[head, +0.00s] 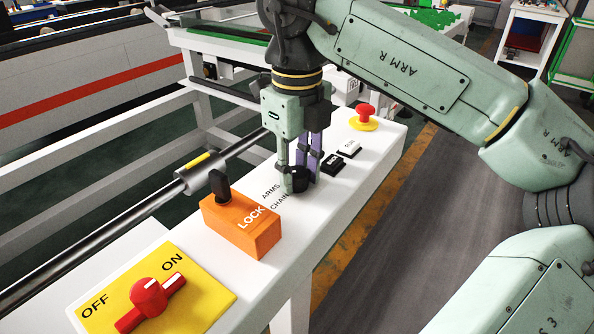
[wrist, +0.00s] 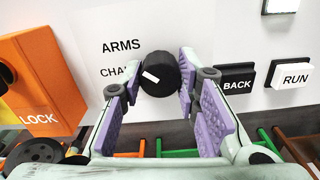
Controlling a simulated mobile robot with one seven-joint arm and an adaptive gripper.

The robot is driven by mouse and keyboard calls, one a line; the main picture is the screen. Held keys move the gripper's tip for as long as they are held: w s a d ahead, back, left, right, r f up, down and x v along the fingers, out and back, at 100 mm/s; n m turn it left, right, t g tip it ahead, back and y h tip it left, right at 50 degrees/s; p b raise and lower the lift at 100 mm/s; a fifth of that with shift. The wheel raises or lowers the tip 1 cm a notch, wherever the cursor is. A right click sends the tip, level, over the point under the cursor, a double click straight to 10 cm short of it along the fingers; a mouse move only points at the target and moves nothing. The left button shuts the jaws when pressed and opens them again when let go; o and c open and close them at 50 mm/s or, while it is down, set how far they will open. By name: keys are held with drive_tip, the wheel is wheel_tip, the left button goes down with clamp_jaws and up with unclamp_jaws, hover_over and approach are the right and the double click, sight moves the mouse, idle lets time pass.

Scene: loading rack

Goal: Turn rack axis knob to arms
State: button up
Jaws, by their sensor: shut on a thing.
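The rack axis knob is a black round knob (head: 299,180) on the white panel, and in the wrist view the same knob (wrist: 162,72) has a short white mark on its left part. The mark points left toward the partly covered label beginning "CHA", which sits below the label "ARMS" (wrist: 121,46). My gripper (head: 300,184) points down over the panel, with its fingers around the knob. In the wrist view its purple pads lie on the knob's left and right sides, shut on it.
An orange LOCK block (head: 243,222) with a black lever stands left of the knob. A red OFF/ON switch (head: 150,300) sits on a yellow plate. A black BACK button (wrist: 236,82), a white RUN button (wrist: 292,74) and a red emergency button (head: 365,113) lie to the right.

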sight(297, 171)
idle(0.3)
drive_tip(key=o, duration=1.2)
drive_tip(key=shift+c, duration=0.2)
wheel_tip(297, 171, up, 8)
drive_tip(key=shift+f, duration=0.25)
